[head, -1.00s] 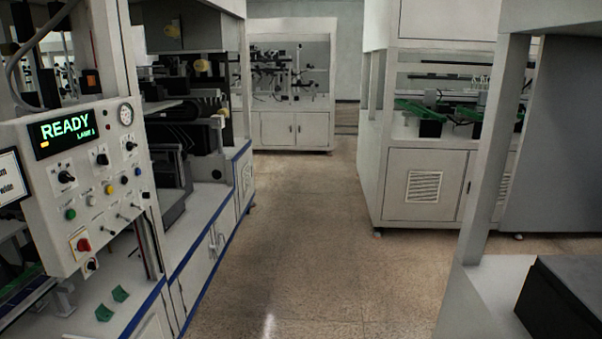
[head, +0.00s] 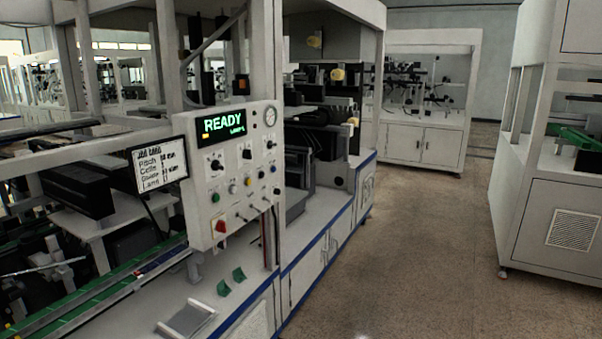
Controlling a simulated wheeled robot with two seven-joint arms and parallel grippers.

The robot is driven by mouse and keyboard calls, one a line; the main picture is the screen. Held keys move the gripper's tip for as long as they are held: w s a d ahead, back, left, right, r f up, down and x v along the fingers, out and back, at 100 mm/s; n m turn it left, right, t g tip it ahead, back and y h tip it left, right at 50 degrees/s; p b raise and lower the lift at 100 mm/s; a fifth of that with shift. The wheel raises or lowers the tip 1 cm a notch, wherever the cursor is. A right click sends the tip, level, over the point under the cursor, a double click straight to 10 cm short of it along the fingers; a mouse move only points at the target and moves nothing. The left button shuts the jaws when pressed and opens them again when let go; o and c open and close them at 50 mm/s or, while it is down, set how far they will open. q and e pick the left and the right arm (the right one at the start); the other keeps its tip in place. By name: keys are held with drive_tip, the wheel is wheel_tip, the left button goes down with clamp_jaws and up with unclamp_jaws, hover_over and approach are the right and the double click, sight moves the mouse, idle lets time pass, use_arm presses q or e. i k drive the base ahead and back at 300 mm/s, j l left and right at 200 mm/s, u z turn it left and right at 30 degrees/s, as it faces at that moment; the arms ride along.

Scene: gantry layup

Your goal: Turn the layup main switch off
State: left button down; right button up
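The control panel (head: 207,170) of the layup machine stands left of centre, a light grey box on the machine frame. Its display (head: 222,120) reads READY in green, with smaller text below. A red knob (head: 220,227), which may be the main switch, sits at the panel's lower left; its exact setting is too small to tell. Several black knobs, including one at upper left (head: 217,165), and coloured buttons, including a green one (head: 216,197), are above it. No labels at the switches can be read. Neither of my grippers is in view.
A job card (head: 160,165) hangs left of the panel. A white counter with blue edging (head: 322,232) runs below and behind it, carrying two green pieces (head: 239,274) and a metal tray (head: 187,318). The speckled floor (head: 420,240) is clear between this machine and a cabinet (head: 548,215) at right.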

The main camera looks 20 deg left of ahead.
sight(221, 224)
drive_tip(key=u, duration=1.2)
